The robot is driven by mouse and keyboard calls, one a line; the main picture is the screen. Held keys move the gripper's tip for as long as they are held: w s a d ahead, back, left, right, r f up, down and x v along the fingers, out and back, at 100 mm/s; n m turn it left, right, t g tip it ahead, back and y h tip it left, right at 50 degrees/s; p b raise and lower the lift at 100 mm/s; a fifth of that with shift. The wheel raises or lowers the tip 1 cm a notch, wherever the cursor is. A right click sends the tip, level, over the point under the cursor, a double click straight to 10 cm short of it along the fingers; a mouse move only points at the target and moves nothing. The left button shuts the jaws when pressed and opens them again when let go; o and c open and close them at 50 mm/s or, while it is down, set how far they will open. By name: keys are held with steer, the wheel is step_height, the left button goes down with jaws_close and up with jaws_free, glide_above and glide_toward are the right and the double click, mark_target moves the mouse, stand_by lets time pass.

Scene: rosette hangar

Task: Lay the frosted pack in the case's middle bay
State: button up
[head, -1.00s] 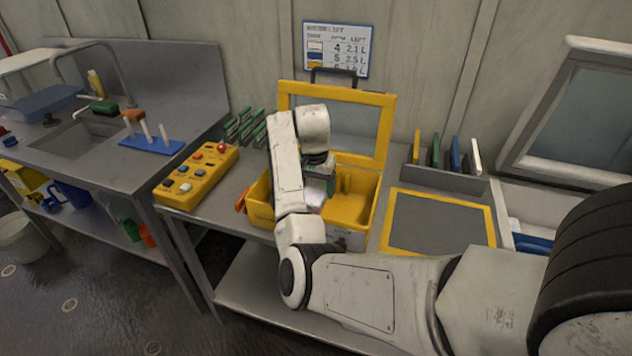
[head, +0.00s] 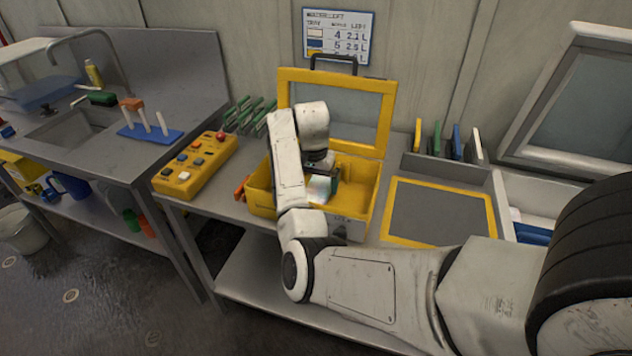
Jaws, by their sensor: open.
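The yellow case (head: 262,203) stands on the bench with its framed lid (head: 386,120) raised behind it. The frosted pack (head: 319,189) shows as a pale, whitish block inside the case, near the middle. My gripper (head: 326,180) reaches down into the case right at the pack, and its jaws are open. My forearm covers the left part of the case interior, so the bay dividers are mostly hidden. I cannot tell whether the pack lies flat on the bay floor.
A yellow button box (head: 196,165) and green racked plates (head: 243,115) stand left of the case. A grey, yellow-edged mat (head: 440,212) lies bare to the right. Behind it a rack (head: 440,168) holds coloured plates. A sink bench (head: 95,150) is at far left.

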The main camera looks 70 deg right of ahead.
step_height(320, 180, up, 11)
steer(key=a, duration=0.1)
steer(key=shift+a+f, duration=0.15)
steer(key=shift+a, duration=0.05)
steer(key=shift+s+f, duration=0.1)
stand_by(0.8)
